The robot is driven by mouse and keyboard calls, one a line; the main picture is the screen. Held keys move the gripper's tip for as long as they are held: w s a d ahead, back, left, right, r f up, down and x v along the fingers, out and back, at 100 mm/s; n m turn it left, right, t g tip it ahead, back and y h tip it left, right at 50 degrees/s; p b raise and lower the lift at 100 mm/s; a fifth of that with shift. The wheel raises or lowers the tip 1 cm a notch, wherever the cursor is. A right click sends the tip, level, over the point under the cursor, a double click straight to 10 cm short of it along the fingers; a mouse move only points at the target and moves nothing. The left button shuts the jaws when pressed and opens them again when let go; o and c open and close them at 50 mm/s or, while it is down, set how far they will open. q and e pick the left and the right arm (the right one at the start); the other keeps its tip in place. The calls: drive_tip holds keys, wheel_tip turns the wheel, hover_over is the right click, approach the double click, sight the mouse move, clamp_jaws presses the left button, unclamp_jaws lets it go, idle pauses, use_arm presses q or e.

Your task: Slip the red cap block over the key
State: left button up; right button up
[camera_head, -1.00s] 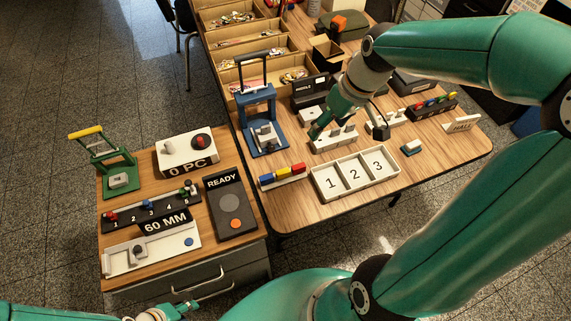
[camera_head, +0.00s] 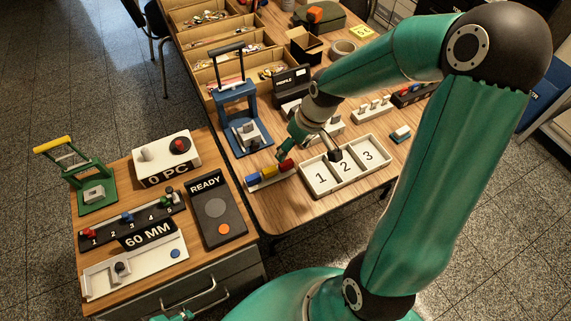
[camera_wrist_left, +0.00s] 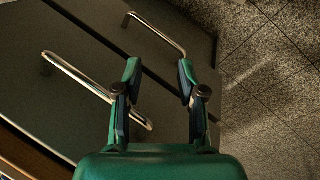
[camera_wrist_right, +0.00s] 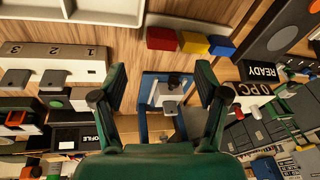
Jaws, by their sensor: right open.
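The red cap block (camera_head: 286,165) sits at the right end of a pale strip beside a yellow block (camera_head: 267,172) and a blue block (camera_head: 253,179). In the right wrist view the red block (camera_wrist_right: 162,39) lies ahead of the fingertips, apart from them. My right gripper (camera_head: 308,153) is open and empty, above the table near the red block. Grey keys (camera_wrist_right: 53,79) stand in a numbered white holder in the right wrist view; I cannot tell which one is meant. My left gripper (camera_wrist_left: 159,76) is open and empty, by the drawer cabinet.
A white tray (camera_head: 309,190) with compartments 1, 2 and 3 lies right of the strip. A blue press frame (camera_head: 228,98) stands behind the strip. The side cabinet carries a green press (camera_head: 81,165) and a READY box (camera_head: 217,208). Bins stand at the back.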

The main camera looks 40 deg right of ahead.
sight(287, 163)
drive_tip(key=shift+s+x, duration=0.15)
drive_tip(key=shift+x, duration=1.4)
drive_tip(key=shift+s+x, duration=0.15)
drive_tip(key=shift+x, duration=1.35)
drive_tip(key=shift+a+f, duration=0.1)
drive_tip(key=shift+a, duration=0.1)
drive_tip(key=shift+c, duration=0.8)
drive_tip(key=c, duration=0.5)
